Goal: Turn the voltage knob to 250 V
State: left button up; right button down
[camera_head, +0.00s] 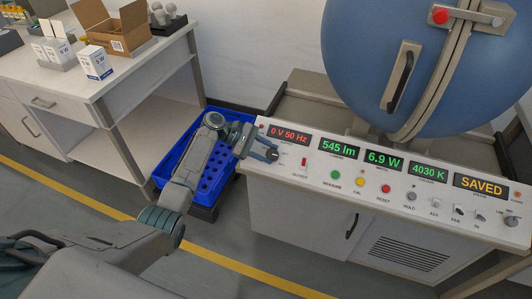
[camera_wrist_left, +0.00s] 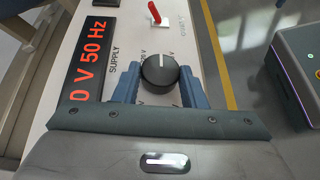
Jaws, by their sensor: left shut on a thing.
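The voltage knob (camera_wrist_left: 160,73) is round and black with a white pointer line, on the white panel next to the red supply display. My left gripper (camera_wrist_left: 160,88) has its blue fingers on either side of the knob and is shut on it. In the head view the left gripper (camera_head: 268,151) reaches the panel's left end, and the knob (camera_head: 272,155) shows between its fingers. The supply display (camera_head: 289,135) reads 0 V 50 Hz. The scale marks around the knob are partly hidden by the fingers. My right gripper is in neither view.
A red toggle switch (camera_head: 304,161) stands right of the knob. Green, yellow and red buttons (camera_head: 385,188) and other controls follow along the panel. A blue crate (camera_head: 165,171) stands below my left arm. A large blue sphere (camera_head: 350,50) rises behind the panel.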

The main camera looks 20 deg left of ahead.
pick_arm(q)
jog(key=shift+w+r+m+g+y, duration=0.15)
jog(key=shift+m+g+y, duration=0.25)
jog(key=shift+m+g, duration=0.5)
jog(key=shift+w+d+m+g+y, duration=0.1)
jog(key=shift+m+g+y, duration=0.4)
jog(key=shift+m+g, duration=0.2)
jog(key=shift+m+g+y, duration=0.3)
jog(key=shift+m+g, duration=0.2)
jog(key=shift+w+d+m+g+y, duration=0.1)
jog(key=shift+m+g+y, duration=0.2)
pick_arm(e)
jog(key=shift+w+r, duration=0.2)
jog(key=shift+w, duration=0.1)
pick_arm(q)
jog(key=shift+m, duration=0.3)
jog(key=o, duration=1)
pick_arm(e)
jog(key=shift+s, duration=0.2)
